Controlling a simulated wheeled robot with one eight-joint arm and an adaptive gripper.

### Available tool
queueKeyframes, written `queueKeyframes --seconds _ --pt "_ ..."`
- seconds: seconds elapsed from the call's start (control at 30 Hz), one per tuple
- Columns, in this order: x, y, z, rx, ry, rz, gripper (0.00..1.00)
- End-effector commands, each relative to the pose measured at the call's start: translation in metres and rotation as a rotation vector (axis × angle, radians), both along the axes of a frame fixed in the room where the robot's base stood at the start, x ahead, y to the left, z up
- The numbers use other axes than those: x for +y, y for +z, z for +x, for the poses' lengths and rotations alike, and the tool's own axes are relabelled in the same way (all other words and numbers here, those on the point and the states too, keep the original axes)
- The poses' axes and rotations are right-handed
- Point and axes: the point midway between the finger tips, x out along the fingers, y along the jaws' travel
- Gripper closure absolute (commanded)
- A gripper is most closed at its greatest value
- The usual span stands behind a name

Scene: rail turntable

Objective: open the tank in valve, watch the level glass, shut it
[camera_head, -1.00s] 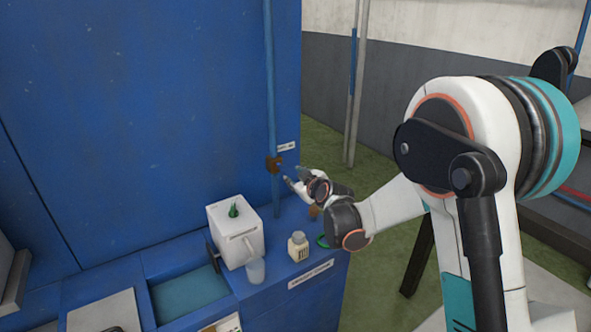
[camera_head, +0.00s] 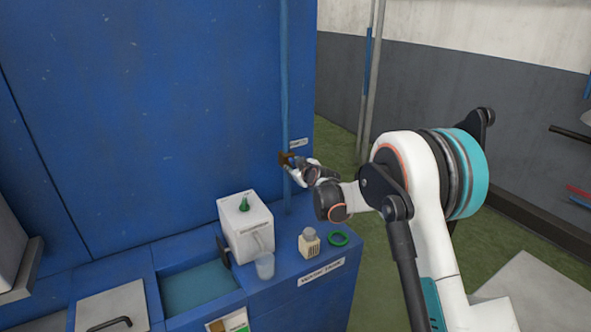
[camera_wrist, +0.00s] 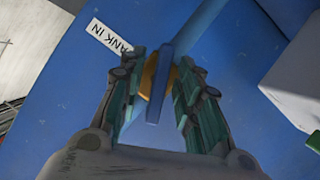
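The tank in valve (camera_head: 286,158) sits on the blue upright pipe (camera_head: 285,90) in the head view, beside its small white label (camera_head: 299,143). In the wrist view its blue lever handle (camera_wrist: 158,92) runs along the pipe (camera_wrist: 192,25), with a brass-coloured part (camera_wrist: 148,76) behind it and the "TANK IN" label (camera_wrist: 110,37) to the left. My gripper (camera_wrist: 161,75) is open, with one finger on each side of the handle and gaps showing. In the head view my gripper (camera_head: 293,164) is at the valve and partly covers it. I cannot identify the level glass for certain.
A white container with a green top (camera_head: 246,228), a clear cup (camera_head: 264,266), a small bottle (camera_head: 309,242) and a green ring (camera_head: 339,239) stand on the blue bench below. A pole with a blue section (camera_head: 367,62) stands behind. Green floor lies to the right.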

Motion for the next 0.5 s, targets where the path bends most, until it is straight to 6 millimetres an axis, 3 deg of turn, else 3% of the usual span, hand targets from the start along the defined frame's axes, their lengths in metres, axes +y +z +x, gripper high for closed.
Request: queueKeyframes --seconds 0.23,0.27,0.4,0.5 --pt "0.0005 -0.0002 0.0009 0.0 0.0 0.0 0.69" --pt "0.0005 -0.0001 0.0008 0.0 0.0 0.0 0.71" --pt "0.0005 -0.0002 0.0007 0.0 0.0 0.0 1.0" --pt "0.0005 -0.0002 0.0007 0.0 0.0 0.0 1.0"
